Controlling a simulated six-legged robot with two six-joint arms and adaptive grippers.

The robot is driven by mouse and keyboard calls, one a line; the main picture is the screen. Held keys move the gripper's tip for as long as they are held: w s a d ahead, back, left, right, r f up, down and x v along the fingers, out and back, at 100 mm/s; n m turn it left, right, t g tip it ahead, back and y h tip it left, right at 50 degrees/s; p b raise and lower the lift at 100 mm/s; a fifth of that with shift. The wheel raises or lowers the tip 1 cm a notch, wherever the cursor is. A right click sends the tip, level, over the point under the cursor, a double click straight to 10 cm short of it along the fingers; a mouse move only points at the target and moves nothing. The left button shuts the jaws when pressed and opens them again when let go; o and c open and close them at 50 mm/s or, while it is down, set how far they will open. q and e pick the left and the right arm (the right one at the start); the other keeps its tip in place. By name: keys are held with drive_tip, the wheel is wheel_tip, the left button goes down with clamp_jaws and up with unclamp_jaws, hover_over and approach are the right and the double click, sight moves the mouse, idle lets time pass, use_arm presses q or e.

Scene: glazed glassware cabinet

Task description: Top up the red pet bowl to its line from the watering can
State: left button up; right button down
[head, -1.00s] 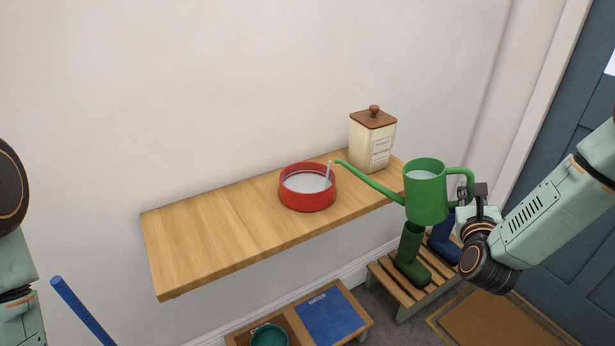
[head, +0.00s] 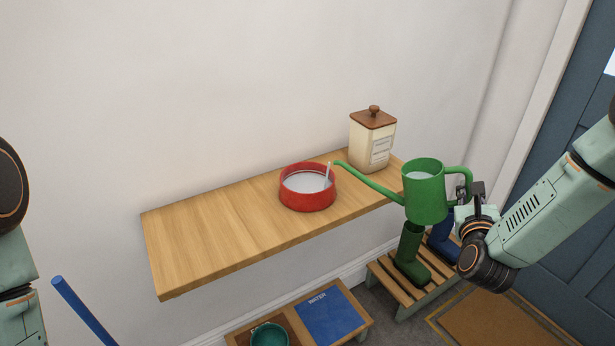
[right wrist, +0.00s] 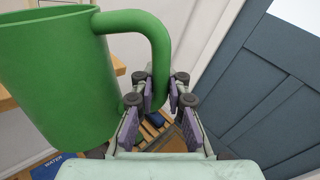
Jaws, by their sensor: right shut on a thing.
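The red pet bowl (head: 307,197) stands on the wooden shelf, with pale liquid inside; I cannot make out its line. The green watering can (head: 424,197) is in the air off the shelf's front right edge, pale water inside. Its long spout (head: 372,181) points left, its tip at the bowl's right rim. A thin pale streak (head: 328,173), looking like running water, goes from the tip into the bowl. My right gripper (head: 468,194) is shut on the can's handle; in the right wrist view its fingers close around the handle (right wrist: 158,60). Only part of my left arm shows, without its gripper.
A cream canister (head: 372,145) with a brown lid stands behind the spout. Below are a slatted rack (head: 390,285) with green and blue boots, and a low stand with a blue WATER mat (head: 330,314) and a green bowl (head: 269,335). The shelf's left half (head: 200,240) is clear.

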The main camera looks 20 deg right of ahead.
drive_tip(key=shift+w+a+r+n+p, duration=0.4)
drive_tip(key=shift+a+r+n+p, duration=0.1)
drive_tip(key=shift+r+p, duration=0.3)
idle(2.6)
drive_tip(key=shift+s+d+f+m+b, duration=0.3)
drive_tip(key=shift+d+f+b, duration=0.1)
drive_tip(key=shift+f+b, duration=0.2)
drive_tip(key=f+m+b, duration=0.1)
drive_tip(key=b, duration=0.1)
drive_tip(key=d+f+m+b, duration=0.1)
drive_tip(key=f+b, duration=0.1)
drive_tip(key=s+f+m+b, duration=0.1)
drive_tip(key=m+b, duration=0.1)
drive_tip(key=shift+s+d+f, duration=0.1)
drive_tip(key=shift+d+f, duration=0.05)
drive_tip(key=shift+d, duration=0.25)
drive_tip(key=shift+r, duration=0.2)
wheel_tip(320, 180, up, 5)
drive_tip(key=p, duration=0.3)
drive_tip(key=shift+f, duration=0.15)
